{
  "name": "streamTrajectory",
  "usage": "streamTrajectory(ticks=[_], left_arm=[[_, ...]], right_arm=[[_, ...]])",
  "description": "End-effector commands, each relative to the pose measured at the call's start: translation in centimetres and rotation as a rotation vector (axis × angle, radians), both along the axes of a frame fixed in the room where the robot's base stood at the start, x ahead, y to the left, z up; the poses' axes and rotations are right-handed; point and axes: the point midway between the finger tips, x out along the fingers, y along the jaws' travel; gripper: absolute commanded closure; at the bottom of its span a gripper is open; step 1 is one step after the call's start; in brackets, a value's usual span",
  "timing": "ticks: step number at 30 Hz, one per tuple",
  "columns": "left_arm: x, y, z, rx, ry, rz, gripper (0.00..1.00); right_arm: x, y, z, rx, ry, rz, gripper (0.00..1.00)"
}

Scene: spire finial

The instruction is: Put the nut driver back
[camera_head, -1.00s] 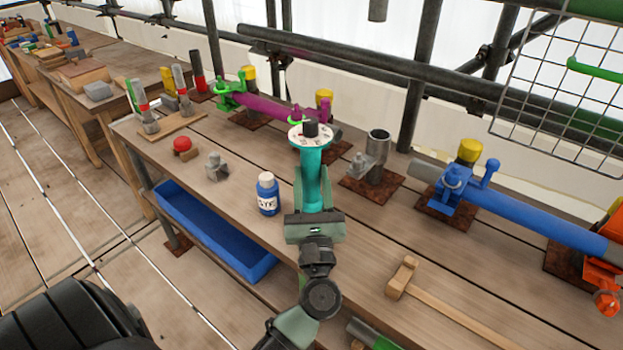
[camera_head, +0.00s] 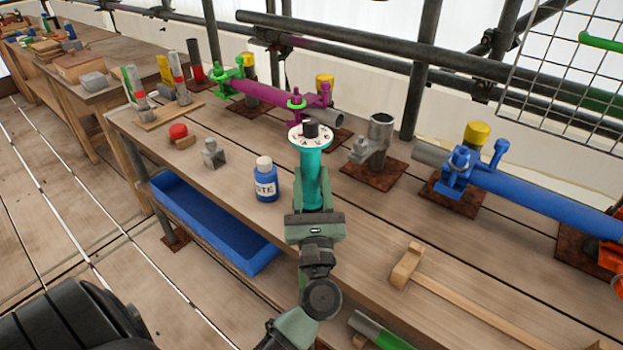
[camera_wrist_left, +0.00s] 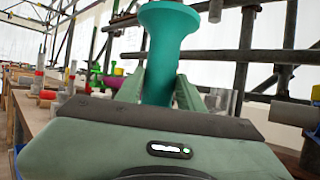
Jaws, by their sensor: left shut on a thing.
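The nut driver appears to be the teal tool (camera_head: 312,175) with a white lettered disc and a dark tip on top. My left gripper (camera_head: 314,203) is shut on its lower part and holds it upright over the workbench. In the left wrist view the teal handle (camera_wrist_left: 165,55) stands between the two green fingers, its flared end up. A wooden board (camera_head: 170,115) at the bench's far left carries several upright tubes in grey, red and white. I cannot tell whether it is the driver's place. My right gripper is not in view.
A blue bottle (camera_head: 265,183) stands just left of the held tool. A mallet (camera_head: 410,265) lies at right. Pipe clamps, purple (camera_head: 265,93) and blue (camera_head: 535,205), line the bench's back. A blue bin (camera_head: 210,228) sits below.

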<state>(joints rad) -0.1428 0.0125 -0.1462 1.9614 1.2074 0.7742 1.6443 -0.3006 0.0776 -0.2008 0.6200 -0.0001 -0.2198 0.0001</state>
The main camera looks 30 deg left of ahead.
Motion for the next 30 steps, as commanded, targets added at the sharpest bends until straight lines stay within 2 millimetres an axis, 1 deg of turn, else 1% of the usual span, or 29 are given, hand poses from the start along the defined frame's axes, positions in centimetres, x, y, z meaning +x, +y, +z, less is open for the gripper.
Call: streamTrajectory(ticks=[1,6,7,9,16,17,18,19,20,30], left_arm=[[-0.04,0.01,0.3,0.002,-0.006,0.001,1.0],[-0.03,0.0,0.32,0.002,-0.006,0.001,1.0],[-0.03,0.0,0.32,0.002,-0.006,0.001,0.54],[-0.03,0.0,0.29,0.002,-0.005,0.0,0.37],[-0.01,0.01,0.13,0.001,-0.002,0.0,0.37],[0.02,-0.01,-0.18,-0.001,0.004,0.0,0.31],[0.02,-0.01,-0.19,-0.001,0.004,0.0,0.2],[0.02,-0.01,-0.18,-0.001,0.004,0.0,0.12],[0.02,-0.01,-0.16,-0.002,0.003,-0.001,0.1],[0.01,-0.01,-0.08,-0.001,0.001,0.0,0.1]], right_arm=[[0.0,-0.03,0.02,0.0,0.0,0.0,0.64],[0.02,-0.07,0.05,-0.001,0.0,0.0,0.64],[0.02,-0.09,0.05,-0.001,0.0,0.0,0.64],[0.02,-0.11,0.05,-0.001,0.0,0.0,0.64],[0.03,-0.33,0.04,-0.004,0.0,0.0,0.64],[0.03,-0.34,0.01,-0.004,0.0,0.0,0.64],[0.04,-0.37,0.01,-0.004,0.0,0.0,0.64],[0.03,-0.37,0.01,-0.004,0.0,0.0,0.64],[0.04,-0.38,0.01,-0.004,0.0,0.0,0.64],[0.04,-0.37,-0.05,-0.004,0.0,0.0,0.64]])
